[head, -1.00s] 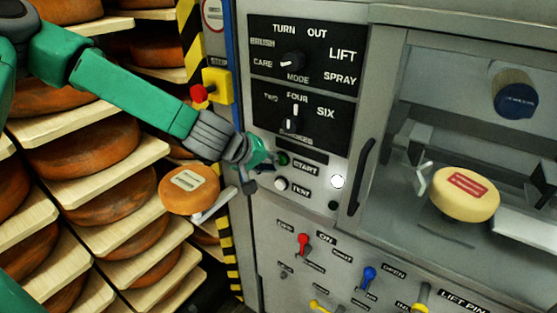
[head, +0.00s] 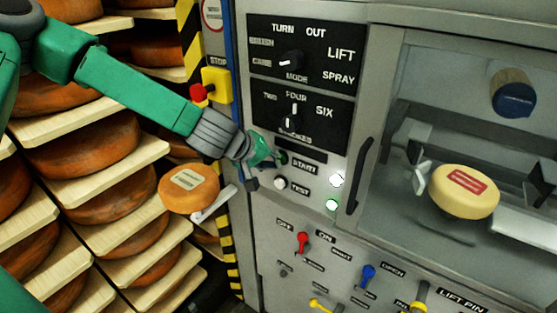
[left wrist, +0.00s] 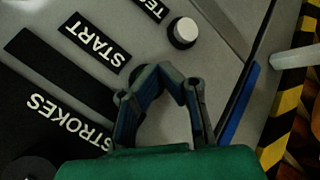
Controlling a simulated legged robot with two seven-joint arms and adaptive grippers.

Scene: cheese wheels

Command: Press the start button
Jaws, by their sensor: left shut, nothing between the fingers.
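The start button (head: 283,158) is a small dark green knob beside the START label (head: 305,168) on the grey machine panel. My left gripper (head: 279,162) is shut and empty, with its fingertips at the button in the head view; contact is too small to make out. A green lamp (head: 332,205) is lit below a lit white lamp (head: 338,180). My right gripper is not in view.
The white TEST button (head: 281,183) sits just below the start button. A red stop button (head: 199,93) on a yellow box is to the left. Cheese wheels (head: 83,146) fill shelves at left. One pale wheel (head: 464,192) sits inside the machine bay at right.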

